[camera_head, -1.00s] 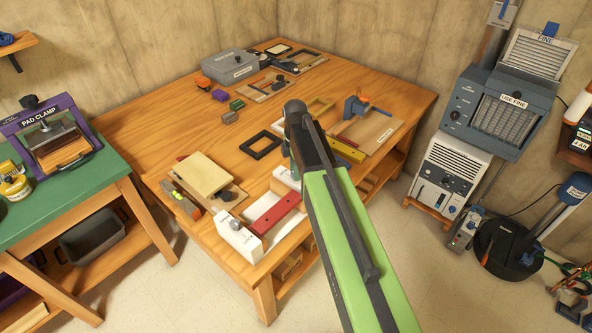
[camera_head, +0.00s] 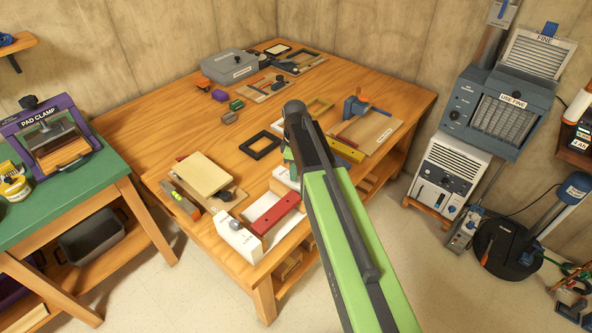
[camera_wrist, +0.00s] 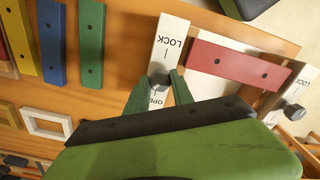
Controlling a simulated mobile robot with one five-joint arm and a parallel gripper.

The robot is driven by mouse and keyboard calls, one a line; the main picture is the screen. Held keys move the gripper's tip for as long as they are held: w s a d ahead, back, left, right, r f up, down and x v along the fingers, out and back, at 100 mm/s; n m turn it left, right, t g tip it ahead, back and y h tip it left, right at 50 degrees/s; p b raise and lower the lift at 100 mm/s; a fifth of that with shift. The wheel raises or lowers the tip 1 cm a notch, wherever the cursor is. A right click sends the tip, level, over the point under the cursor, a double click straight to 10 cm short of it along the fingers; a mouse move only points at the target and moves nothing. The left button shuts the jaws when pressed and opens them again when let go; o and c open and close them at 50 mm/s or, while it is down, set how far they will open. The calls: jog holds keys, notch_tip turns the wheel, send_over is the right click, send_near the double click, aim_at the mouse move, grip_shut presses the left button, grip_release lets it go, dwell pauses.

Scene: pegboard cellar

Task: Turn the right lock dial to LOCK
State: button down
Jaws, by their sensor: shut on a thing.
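The right lock dial (camera_wrist: 159,78) is a small grey knob on a white plate (camera_wrist: 172,30) in the wrist view. The plate reads LOCK at the far end and OPEN at the near end, both upside down. My gripper (camera_wrist: 160,83) is shut on this knob, a green finger on each side. The knob's pointer direction is not clear. The left lock dial (camera_wrist: 295,112) sits on a second white plate beyond the red bar (camera_wrist: 235,62). In the head view, my gripper (camera_head: 290,158) reaches down at the fixture and my arm hides the right dial.
Blue (camera_wrist: 51,45) and green (camera_wrist: 91,45) bars and a white frame (camera_wrist: 47,122) lie near the gripper in the wrist view. The wooden bench (camera_head: 130,133) also carries a beige block (camera_head: 203,173). A green-topped table (camera_head: 60,190) stands left.

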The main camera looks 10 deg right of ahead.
jog(key=m, duration=0.4)
jog(key=shift+w+m, duration=0.1)
jog(key=shift+m, duration=0.2)
jog(key=m, duration=0.3)
jog(key=shift+m, duration=0.3)
jog(key=m, duration=0.4)
jog(key=shift+a, duration=0.1)
jog(key=m, duration=1)
jog(key=shift+m, duration=0.3)
jog(key=m, duration=0.6)
jog(key=shift+m, duration=0.4)
